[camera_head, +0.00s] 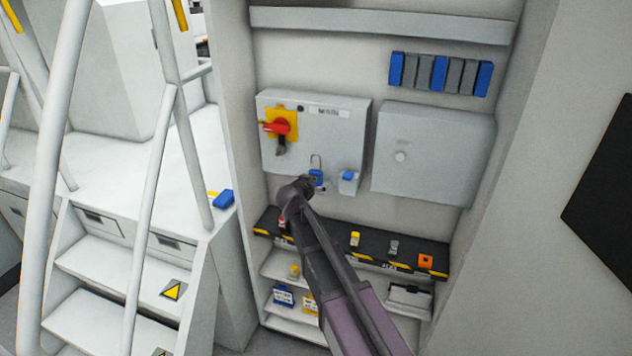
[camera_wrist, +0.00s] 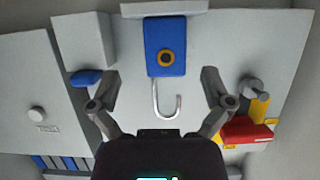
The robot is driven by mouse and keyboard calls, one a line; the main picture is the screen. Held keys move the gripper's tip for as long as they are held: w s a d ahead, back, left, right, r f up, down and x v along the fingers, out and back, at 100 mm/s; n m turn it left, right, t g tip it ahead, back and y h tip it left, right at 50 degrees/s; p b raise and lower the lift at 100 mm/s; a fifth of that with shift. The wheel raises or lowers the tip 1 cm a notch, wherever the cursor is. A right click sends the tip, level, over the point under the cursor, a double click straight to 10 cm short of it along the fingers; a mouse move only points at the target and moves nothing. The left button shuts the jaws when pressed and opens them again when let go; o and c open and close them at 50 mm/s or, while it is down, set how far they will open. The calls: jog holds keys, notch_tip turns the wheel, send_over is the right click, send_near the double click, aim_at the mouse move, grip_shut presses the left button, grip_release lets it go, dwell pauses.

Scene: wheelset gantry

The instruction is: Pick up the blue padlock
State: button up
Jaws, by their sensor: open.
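The blue padlock (camera_head: 316,175) is upright at the lower edge of the grey switch box, its shackle pointing up. In the wrist view the padlock (camera_wrist: 166,40) looks upside down, with an orange-ringed dark keyhole and its silver shackle hanging toward my gripper. Its base is at a small grey ledge (camera_wrist: 165,8). My gripper (camera_wrist: 160,80) is open, with one finger on each side of the padlock's shackle, apart from it. In the head view my gripper (camera_head: 303,186) is just in front of the padlock and covers part of its lower area.
A red-and-yellow rotary switch (camera_head: 278,125) is on the switch box (camera_head: 330,135). A small holder with a blue top (camera_head: 349,177) is to the padlock's right. A black shelf (camera_head: 375,250) with small items lies below. Another blue object (camera_head: 223,198) sits on the white stair platform.

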aim_at(316, 178)
dwell(0.3)
jog(key=shift+a+r+b+x, duration=0.1)
jog(key=shift+b+x, duration=0.15)
jog(key=shift+x, duration=0.7)
jog(key=shift+a+r+b+x, duration=0.1)
jog(key=shift+a+b+x, duration=0.1)
jog(key=shift+x, duration=1.65)
jog(key=shift+r, duration=0.1)
jog(key=c, duration=1.2)
jog(key=shift+r, duration=0.25)
jog(key=shift+c, duration=0.2)
